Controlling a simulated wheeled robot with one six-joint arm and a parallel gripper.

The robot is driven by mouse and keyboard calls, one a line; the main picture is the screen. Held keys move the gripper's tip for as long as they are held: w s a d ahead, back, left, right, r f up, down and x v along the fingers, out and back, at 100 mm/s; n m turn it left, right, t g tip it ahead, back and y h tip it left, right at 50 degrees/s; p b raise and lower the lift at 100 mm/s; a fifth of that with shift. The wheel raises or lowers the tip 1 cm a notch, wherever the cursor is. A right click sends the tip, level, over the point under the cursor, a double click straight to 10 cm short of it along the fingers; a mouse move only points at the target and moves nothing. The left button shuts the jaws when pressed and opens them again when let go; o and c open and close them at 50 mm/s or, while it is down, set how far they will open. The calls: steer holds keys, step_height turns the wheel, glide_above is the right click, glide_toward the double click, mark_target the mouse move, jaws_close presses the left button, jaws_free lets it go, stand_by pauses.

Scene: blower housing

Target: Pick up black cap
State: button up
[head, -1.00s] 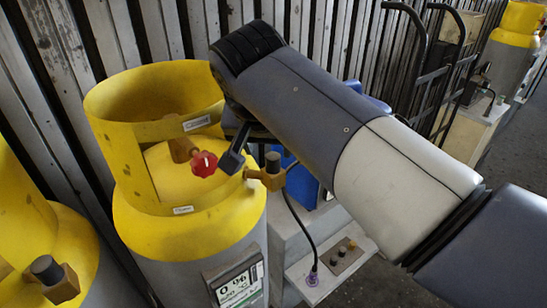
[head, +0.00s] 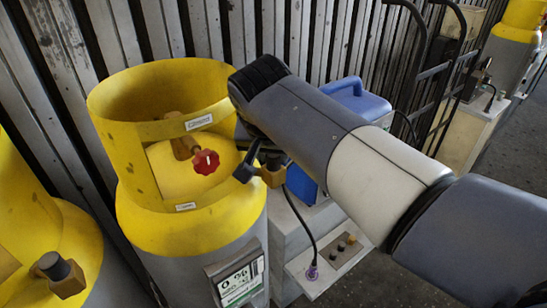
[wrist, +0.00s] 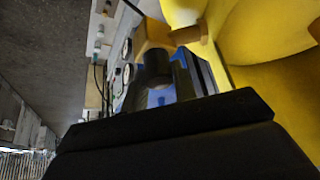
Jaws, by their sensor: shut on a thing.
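The black cap (wrist: 155,68) sits on the brass valve block (wrist: 152,36) of the yellow-topped cylinder (head: 190,205). In the head view the brass block (head: 273,178) shows at the collar's right side, with the cap largely hidden by my gripper. My gripper (head: 258,163) is at the cap, its dark fingers closed on it. In the wrist view the cap is between the fingers, just below the brass block. The cap still appears to be against the block; the exact contact is hard to see.
A red valve knob (head: 205,161) sits inside the yellow collar, left of my gripper. Another cylinder with a dark cap (head: 52,265) stands at left. A blue container (head: 358,98) and a small panel with knobs (head: 335,255) are to the right. A slatted wall is behind.

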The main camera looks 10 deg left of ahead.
steer(key=c, duration=0.3)
steer(key=shift+r, duration=0.15)
steer(key=shift+c, duration=0.2)
steer(key=shift+r, duration=4.9)
